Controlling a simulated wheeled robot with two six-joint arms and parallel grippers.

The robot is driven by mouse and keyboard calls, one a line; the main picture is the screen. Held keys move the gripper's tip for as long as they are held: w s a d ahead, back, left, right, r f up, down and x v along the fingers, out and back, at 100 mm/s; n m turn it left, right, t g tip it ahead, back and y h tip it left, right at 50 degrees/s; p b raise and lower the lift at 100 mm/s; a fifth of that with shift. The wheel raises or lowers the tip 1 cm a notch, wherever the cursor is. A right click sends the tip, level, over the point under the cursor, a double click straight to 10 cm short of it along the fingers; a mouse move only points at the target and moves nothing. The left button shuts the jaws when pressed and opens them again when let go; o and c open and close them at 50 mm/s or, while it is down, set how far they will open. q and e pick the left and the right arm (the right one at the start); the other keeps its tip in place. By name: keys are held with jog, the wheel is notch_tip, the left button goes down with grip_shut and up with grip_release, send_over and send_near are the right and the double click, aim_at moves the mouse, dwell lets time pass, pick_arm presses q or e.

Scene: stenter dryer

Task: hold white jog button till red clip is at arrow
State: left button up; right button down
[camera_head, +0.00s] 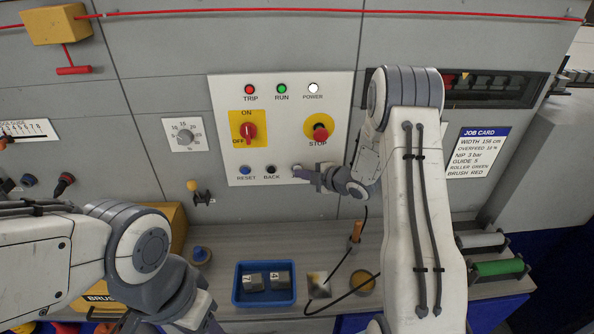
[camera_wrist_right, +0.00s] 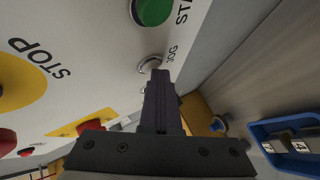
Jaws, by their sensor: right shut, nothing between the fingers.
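The white jog button (camera_wrist_right: 150,63), labelled JOG, sits on the control panel (camera_head: 228,105). In the right wrist view, my right gripper (camera_wrist_right: 160,78) is shut and empty, its tips overlapping the button's lower edge. I cannot tell if they touch it. In the head view the right gripper (camera_head: 308,173) is at the panel's lower row and hides the jog button. A yellow arrow (camera_head: 465,76) marks the dark window at upper right. Dark reddish clips show behind the window; I cannot tell which is the red clip. My left arm is at lower left, its fingers out of view.
The green start button (camera_wrist_right: 153,11) is beside the jog button. The red STOP button (camera_head: 320,132), blue RESET button (camera_head: 245,170) and black BACK button (camera_head: 271,169) share the panel. A blue tray (camera_head: 264,300) stands on the ledge below.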

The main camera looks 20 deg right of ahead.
jog(key=shift+s, duration=0.1)
dwell(0.6)
jog(key=shift+s+a+b, duration=0.25)
jog(key=shift+s+b, duration=0.1)
jog(key=shift+s, duration=0.35)
jog(key=s+b, duration=0.1)
jog(key=s, duration=0.1)
jog(key=s+a+b, duration=0.1)
jog(key=s, duration=0.1)
jog(key=shift+s+a, duration=0.2)
jog(key=shift+s, duration=0.2)
